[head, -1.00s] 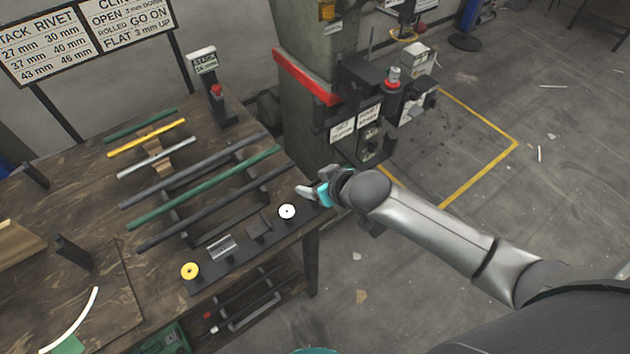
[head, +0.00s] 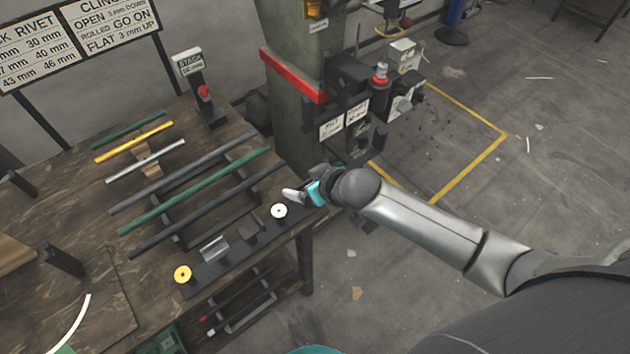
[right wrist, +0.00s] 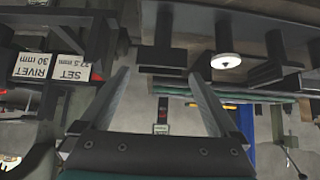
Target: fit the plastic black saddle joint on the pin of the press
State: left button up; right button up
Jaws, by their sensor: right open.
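The black saddle joint (head: 249,233) appears as a small dark block on the dark strip along the table's near edge. It lies between a silver saddle piece (head: 214,248) and a white disc (head: 279,211). My right gripper (head: 290,195) is open and empty, just above and right of the white disc, apart from the black saddle. In the right wrist view, upside down, its fingers (right wrist: 162,85) are spread with nothing between them. The press (head: 345,105) stands behind the gripper; I cannot make out its pin clearly. My left gripper is not in view.
A yellow disc (head: 182,274) sits at the strip's left end. Several long rods (head: 195,205) lie on racks on the table (head: 85,225). A small stand with a stack sign (head: 190,63) is at the back. Open floor lies right of the press.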

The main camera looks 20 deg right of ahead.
jog(key=p+v, duration=0.3)
jog(key=v, duration=0.9)
jog(key=shift+r, duration=0.4)
jog(key=shift+d, duration=0.1)
jog(key=s+d+f+m+g+h, duration=0.1)
jog(key=s+d+f, duration=0.15)
jog(key=f, duration=0.55)
jog(key=s+d+f+g+h, duration=0.1)
jog(key=s+d+f, duration=0.15)
jog(key=f, duration=0.45)
jog(key=s+d+f+m+g+h, duration=0.1)
jog(key=d+f, duration=0.2)
jog(key=f, duration=0.5)
jog(key=s+a+f+g, duration=0.1)
jog(key=s+f, duration=0.4)
jog(key=s, duration=0.3)
jog(key=s+a+f+g, duration=0.2)
jog(key=s+f, duration=0.2)
jog(key=s, duration=0.5)
jog(key=s+a+f+g, duration=0.1)
jog(key=s+f, duration=0.4)
jog(key=s, duration=0.4)
jog(key=shift+s+a+f, duration=0.25)
jog(key=shift+a+f, duration=0.05)
jog(key=shift+a, duration=0.05)
